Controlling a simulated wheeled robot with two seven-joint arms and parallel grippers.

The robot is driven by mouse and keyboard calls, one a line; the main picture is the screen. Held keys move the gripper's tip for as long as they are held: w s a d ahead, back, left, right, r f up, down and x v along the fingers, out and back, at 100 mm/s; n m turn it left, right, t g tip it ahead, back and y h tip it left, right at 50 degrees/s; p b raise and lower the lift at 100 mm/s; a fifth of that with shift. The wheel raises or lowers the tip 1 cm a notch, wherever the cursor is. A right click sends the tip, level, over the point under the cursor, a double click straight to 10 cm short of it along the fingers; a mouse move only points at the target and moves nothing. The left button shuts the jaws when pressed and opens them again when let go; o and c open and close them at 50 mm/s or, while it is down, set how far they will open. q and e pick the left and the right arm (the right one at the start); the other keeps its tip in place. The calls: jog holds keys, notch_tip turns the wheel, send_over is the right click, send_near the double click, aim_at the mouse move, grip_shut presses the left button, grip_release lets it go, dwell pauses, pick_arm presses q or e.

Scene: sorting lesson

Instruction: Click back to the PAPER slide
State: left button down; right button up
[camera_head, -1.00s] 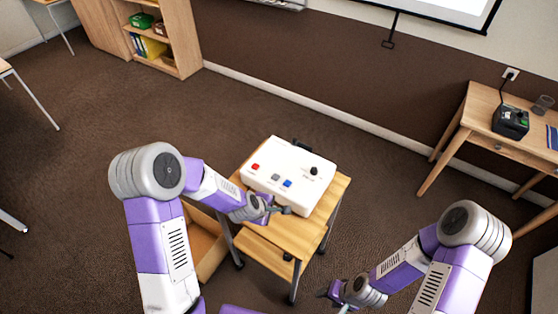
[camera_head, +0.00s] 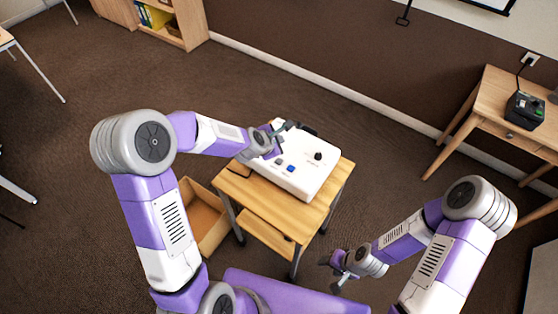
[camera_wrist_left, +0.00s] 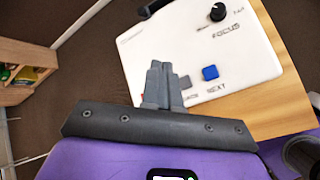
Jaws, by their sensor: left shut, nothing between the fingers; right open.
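A white control box (camera_head: 308,181) lies on a small wooden table (camera_head: 262,197). It has a blue button (camera_head: 291,168), a grey button (camera_head: 279,161) and a black knob (camera_head: 318,156). In the left wrist view the blue button (camera_wrist_left: 210,72) is marked NEXT and the knob (camera_wrist_left: 217,12) FOCUS. A sliver of red (camera_wrist_left: 143,98) shows beside my left fingers; the rest of that button is hidden. My left gripper (camera_head: 286,127) is shut and empty over the box's left end; contact cannot be told. My right gripper (camera_head: 331,274) is open and empty, in front of the table.
The projection screen (camera_head: 492,5) is cut off at the top, so its slide is not visible. A wooden table (camera_head: 500,85) with a dark device (camera_head: 524,107) stands at right. An open cardboard box (camera_head: 200,212) is left of the small table. A shelf (camera_head: 192,25) stands behind.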

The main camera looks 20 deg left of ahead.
pick_arm(q)
jog(key=b, duration=0.6)
send_over(278, 163)
notch_tip(278, 163, down, 8)
jog(key=shift+r, duration=0.15)
jog(key=shift+f+b, duration=0.35)
jog(key=shift+b, duration=0.2)
jog(key=shift+f, duration=0.1)
dwell(1.0)
jog(key=shift+f+b, duration=0.35)
jog(key=shift+b, duration=0.25)
jog(key=shift+f+b, duration=0.45)
jog(key=shift+b, duration=0.05)
dwell(0.4)
dwell(0.3)
jog(key=shift+r+p, duration=0.65)
jog(key=shift+r, duration=0.25)
jog(key=shift+r, duration=0.1)
